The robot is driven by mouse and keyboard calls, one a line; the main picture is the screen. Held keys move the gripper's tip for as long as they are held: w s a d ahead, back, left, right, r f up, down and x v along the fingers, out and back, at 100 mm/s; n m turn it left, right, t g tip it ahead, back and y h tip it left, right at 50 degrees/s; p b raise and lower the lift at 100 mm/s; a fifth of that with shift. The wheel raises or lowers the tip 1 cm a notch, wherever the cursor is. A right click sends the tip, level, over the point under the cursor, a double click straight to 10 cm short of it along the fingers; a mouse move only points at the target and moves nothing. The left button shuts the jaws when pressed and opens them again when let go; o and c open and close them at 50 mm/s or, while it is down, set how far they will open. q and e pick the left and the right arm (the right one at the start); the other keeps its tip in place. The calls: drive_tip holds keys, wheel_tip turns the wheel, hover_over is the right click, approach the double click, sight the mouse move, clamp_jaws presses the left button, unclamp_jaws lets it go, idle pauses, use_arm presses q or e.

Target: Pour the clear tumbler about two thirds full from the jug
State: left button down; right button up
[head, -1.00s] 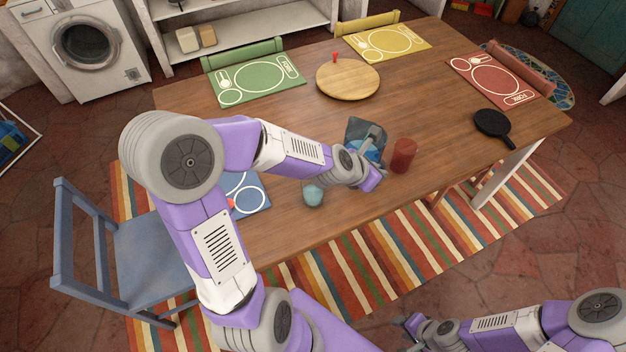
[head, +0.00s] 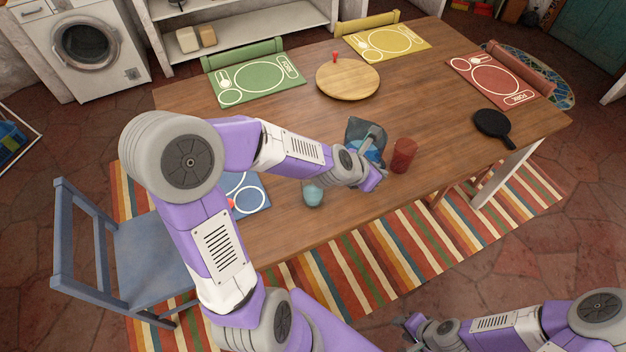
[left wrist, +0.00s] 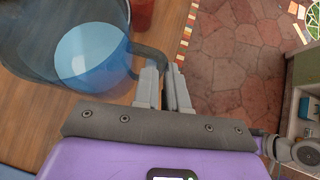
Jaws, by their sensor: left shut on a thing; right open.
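The jug (head: 353,131) is grey-blue and see-through, near the front of the table, with blue liquid inside. In the left wrist view the jug (left wrist: 35,40) fills the upper left, its liquid a bright blue disc. My left gripper (left wrist: 165,72) is shut on the jug's dark handle; in the head view its wrist partly covers the jug. A small, pale teal, rounded vessel (head: 313,194) stands to the left, by my left forearm; I cannot tell whether it is the clear tumbler. My right gripper (head: 413,325) is open and empty, low in front of the table.
A red see-through tumbler (head: 404,155) stands just right of the jug. A black pan (head: 491,123) lies at the right, a round wooden board (head: 348,82) at the back. Green, yellow and red place mats lie around the edges.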

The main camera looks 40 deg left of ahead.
use_arm(q)
drive_tip(key=shift+r, duration=0.2)
drive_tip(key=s+r+b, duration=0.2)
drive_tip(key=s+b, duration=0.2)
drive_tip(key=s, duration=0.4)
drive_tip(key=s+r+b, duration=0.3)
drive_tip(key=s+b, duration=0.2)
drive_tip(key=s, duration=0.3)
drive_tip(key=shift+s+d+t, duration=0.25)
drive_tip(key=shift+s+t, duration=0.05)
drive_tip(key=shift+t, duration=0.1)
